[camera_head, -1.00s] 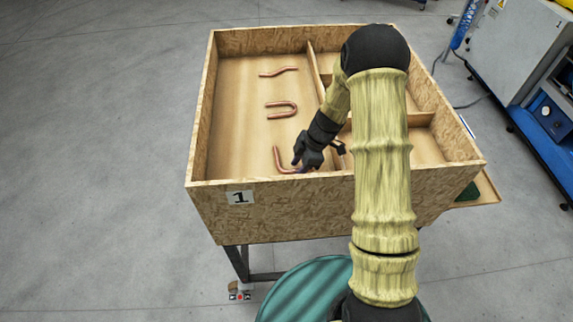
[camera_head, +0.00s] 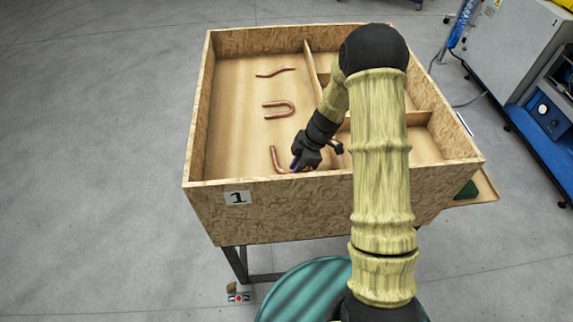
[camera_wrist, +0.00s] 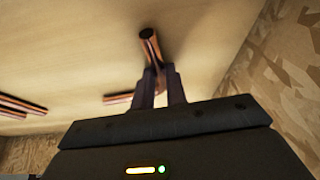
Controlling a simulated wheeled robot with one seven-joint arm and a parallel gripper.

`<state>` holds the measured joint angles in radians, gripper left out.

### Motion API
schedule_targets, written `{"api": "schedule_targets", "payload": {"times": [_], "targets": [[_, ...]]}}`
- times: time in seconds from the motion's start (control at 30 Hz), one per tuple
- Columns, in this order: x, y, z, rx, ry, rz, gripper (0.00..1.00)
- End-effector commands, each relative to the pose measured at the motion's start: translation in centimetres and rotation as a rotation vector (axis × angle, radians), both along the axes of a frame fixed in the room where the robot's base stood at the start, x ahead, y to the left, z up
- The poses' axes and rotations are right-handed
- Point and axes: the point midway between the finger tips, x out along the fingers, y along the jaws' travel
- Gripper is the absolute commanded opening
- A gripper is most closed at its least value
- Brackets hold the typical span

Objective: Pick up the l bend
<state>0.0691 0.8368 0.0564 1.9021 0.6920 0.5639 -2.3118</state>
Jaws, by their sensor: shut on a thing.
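The L bend (camera_head: 274,158) is a copper tube near the front wall of the left compartment in the head view. Its upright leg shows to the left of my gripper (camera_head: 295,166), and part of its lower leg is hidden by the fingers. In the wrist view, a copper tube (camera_wrist: 151,46) with its end showing runs in between the two dark fingers of my gripper (camera_wrist: 160,80). My gripper is shut on the L bend, low near the compartment floor. I cannot tell whether the tube is lifted off the floor.
A U-shaped tube (camera_head: 279,109) and a wavy tube (camera_head: 276,72) lie further back in the same compartment. The wooden bin's front wall (camera_head: 262,178) is close to my gripper. A divider (camera_head: 312,68) stands to the right. The compartment's left side is clear.

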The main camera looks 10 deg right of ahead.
Motion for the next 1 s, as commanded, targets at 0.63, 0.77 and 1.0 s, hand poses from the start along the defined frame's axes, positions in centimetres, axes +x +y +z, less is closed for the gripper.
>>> {"api": "schedule_targets", "payload": {"times": [0.63, 0.77, 1.0], "targets": [[0.1, 0.0, 5.1, -0.001, -0.007, 0.001, 0.00], [0.1, 0.0, 7.4, 0.000, -0.007, 0.000, 0.00], [0.0, 0.0, 10.0, 0.000, -0.001, 0.000, 0.00]]}}
